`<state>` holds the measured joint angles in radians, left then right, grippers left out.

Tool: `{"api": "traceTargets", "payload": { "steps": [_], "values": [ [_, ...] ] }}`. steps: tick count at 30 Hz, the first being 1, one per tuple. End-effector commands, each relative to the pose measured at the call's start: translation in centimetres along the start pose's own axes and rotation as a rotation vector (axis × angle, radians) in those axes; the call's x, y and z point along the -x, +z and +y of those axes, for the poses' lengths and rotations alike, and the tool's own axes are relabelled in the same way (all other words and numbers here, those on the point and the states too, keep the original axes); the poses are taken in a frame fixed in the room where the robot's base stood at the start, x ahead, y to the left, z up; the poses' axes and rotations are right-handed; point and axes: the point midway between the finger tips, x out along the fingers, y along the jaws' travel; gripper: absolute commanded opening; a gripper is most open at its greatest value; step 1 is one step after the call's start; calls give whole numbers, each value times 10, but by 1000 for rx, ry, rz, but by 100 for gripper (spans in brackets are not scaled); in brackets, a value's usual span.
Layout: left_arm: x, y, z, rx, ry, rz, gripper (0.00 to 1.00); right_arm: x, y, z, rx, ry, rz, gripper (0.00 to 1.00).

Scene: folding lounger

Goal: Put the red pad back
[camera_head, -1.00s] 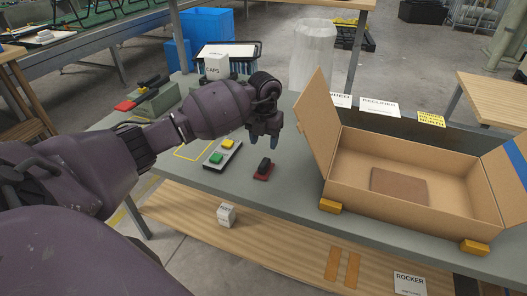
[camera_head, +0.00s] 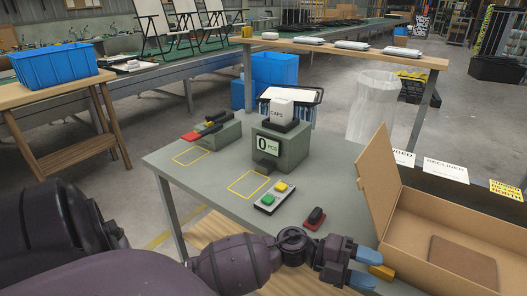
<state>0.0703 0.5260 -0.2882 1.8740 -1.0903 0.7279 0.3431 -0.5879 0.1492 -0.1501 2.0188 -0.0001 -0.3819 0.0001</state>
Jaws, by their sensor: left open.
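A small red pad with a black knob on top (camera_head: 315,219) rests on the grey-green table (camera_head: 330,181), right of a plate with a green and a yellow button (camera_head: 274,198). My left gripper (camera_head: 366,268) is open and appears empty, low by the table's front edge. It is to the right of the red pad and apart from it. My right gripper is not in view.
An open cardboard box (camera_head: 440,215) with a brown piece inside stands at the right, its flap raised. A counter block reading 0 (camera_head: 280,147) carries a CAPS box (camera_head: 281,111). Two yellow outlines on the tabletop, left of the buttons, look empty.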

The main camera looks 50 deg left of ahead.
Motion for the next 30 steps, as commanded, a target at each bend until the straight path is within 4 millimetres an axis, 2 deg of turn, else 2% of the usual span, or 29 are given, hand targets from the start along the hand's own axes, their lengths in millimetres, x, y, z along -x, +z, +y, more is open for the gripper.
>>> {"api": "traceTargets", "payload": {
  "steps": [4, 7, 11, 15, 18, 21, 23, 30],
  "values": [
    [30, 2, 8, 258, -276, -270, 53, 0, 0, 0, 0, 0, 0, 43],
    [63, 9, 30, 452, -407, -486, 53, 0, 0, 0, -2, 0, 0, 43],
    [113, 9, 80, 727, -513, -783, 53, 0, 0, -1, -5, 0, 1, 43],
    [160, -12, 140, 1013, -549, -1056, 53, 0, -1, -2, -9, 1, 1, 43],
    [181, -32, 174, 1174, -545, -1186, 53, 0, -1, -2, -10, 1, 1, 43],
    [193, -47, 194, 1279, -534, -1260, 53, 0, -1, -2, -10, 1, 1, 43],
    [196, -53, 201, 1315, -529, -1284, 53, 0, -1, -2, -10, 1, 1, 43],
    [198, -56, 205, 1337, -523, -1298, 53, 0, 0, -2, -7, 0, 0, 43]
  ]
}}
